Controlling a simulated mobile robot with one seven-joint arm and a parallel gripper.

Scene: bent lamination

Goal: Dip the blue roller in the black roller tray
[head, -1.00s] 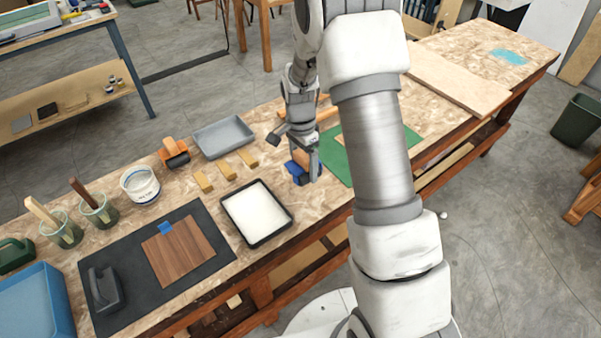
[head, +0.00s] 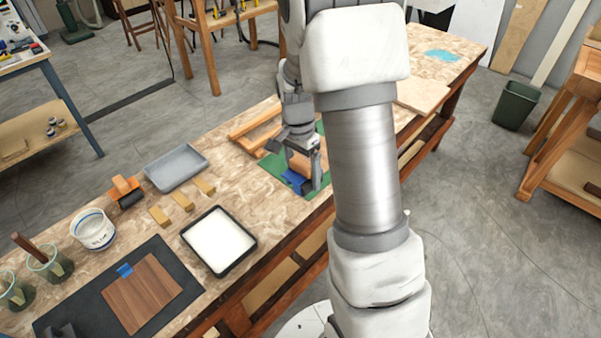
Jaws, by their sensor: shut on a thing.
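My gripper (head: 309,165) is shut on the blue roller (head: 293,179), which shows a blue part and an orange part. The gripper hides some of it. The roller appears in front of the green mat (head: 266,167); I cannot tell how high above the bench it is. The black roller tray (head: 251,244) lies on the bench to the left and nearer, apart from the roller. It has a black rim and a white fill.
Several small wooden blocks (head: 182,201) lie behind the black tray. A grey tray (head: 158,182), an orange-handled black roller (head: 126,192) and a white tub (head: 93,230) stand beyond. A brown board (head: 143,293) lies on a dark mat at front left.

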